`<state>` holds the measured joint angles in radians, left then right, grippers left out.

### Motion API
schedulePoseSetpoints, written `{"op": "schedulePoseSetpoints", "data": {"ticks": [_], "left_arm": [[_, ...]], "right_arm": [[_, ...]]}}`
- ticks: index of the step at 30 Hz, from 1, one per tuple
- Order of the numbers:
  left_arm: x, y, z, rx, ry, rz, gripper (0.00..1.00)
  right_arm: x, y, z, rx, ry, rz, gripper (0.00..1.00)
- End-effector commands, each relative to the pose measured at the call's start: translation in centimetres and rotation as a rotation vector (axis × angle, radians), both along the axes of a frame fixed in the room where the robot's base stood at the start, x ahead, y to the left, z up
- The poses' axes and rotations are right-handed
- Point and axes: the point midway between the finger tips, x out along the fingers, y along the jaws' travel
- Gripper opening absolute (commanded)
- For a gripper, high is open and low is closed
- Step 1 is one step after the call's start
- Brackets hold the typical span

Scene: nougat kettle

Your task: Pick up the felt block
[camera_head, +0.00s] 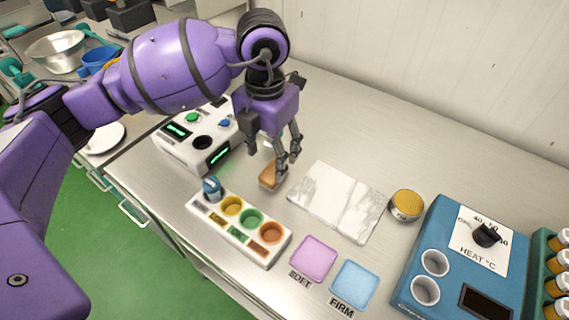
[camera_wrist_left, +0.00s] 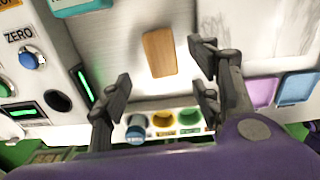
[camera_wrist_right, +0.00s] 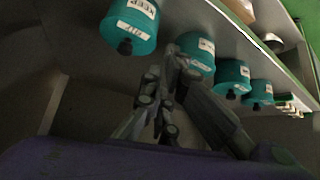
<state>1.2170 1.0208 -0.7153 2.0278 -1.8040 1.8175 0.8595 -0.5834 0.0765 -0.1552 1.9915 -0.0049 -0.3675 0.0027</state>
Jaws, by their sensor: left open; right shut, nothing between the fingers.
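A tan block (camera_head: 269,177), which I take for the felt block although its material cannot be told, lies flat on the metal counter. It also shows in the left wrist view (camera_wrist_left: 159,53), beyond the fingertips and lying between their lines. My left gripper (camera_head: 288,160) is open and empty, above and close to the block, hiding part of it in the head view. The left fingers also show in the left wrist view (camera_wrist_left: 162,88). My right gripper (camera_wrist_right: 158,95) is shut and empty, seen only in the right wrist view, below a shelf.
A white device with green displays (camera_head: 196,140) stands left of the block. A tray of coloured cups (camera_head: 214,221) is in front, a marble slab (camera_head: 337,200) to the right. Pink (camera_head: 313,259) and blue (camera_head: 354,284) pads and a blue heater (camera_head: 464,262) lie further right. Teal canisters (camera_wrist_right: 131,25) hang near the right gripper.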

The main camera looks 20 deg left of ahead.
Motion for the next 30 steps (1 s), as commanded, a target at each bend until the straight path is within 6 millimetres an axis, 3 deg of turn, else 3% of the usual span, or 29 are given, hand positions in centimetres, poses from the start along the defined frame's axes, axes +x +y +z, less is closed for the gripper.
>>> {"op": "schedulePoseSetpoints", "data": {"ticks": [4,12,21,30], "left_arm": [[0.0,-0.1,-1.8,-0.001,0.003,0.0,0.57],[0.0,-0.4,-5.6,-0.002,0.004,-0.001,0.57],[0.1,-0.4,-6.2,-0.004,0.002,-0.003,0.57],[0.1,-0.4,-6.1,-0.003,0.002,-0.003,0.19]], "right_arm": [[-0.1,-0.1,0.0,-0.001,0.003,0.001,0.0],[2.0,0.2,1.5,0.003,-0.043,0.006,0.0],[2.0,0.3,1.4,0.003,-0.041,0.006,0.0],[0.8,0.1,0.8,0.002,-0.017,0.002,0.0]]}}
